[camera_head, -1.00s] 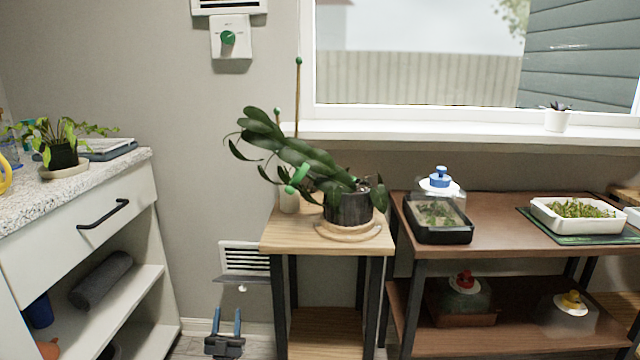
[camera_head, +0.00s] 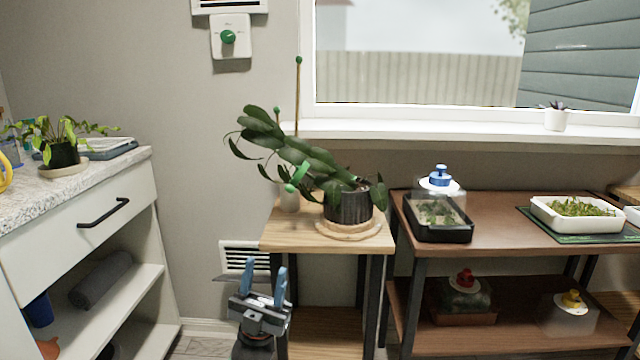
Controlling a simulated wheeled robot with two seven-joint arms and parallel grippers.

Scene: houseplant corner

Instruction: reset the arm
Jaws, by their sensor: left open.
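My left gripper (camera_head: 264,286) is in the lower middle of the head view, in front of the small wooden plant stand's left front leg. Its two blue-tipped fingers point up and stand apart, with nothing between them. It is below the stand's top (camera_head: 290,237) and clear of the plant. My right gripper is not in view.
A leaning potted plant (camera_head: 349,207) stands on a round saucer (camera_head: 348,230) on the stand. A brown shelf (camera_head: 460,262) with a domed tray (camera_head: 438,232) is at right. A white cabinet (camera_head: 70,235) is at left. Open floor lies between cabinet and stand.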

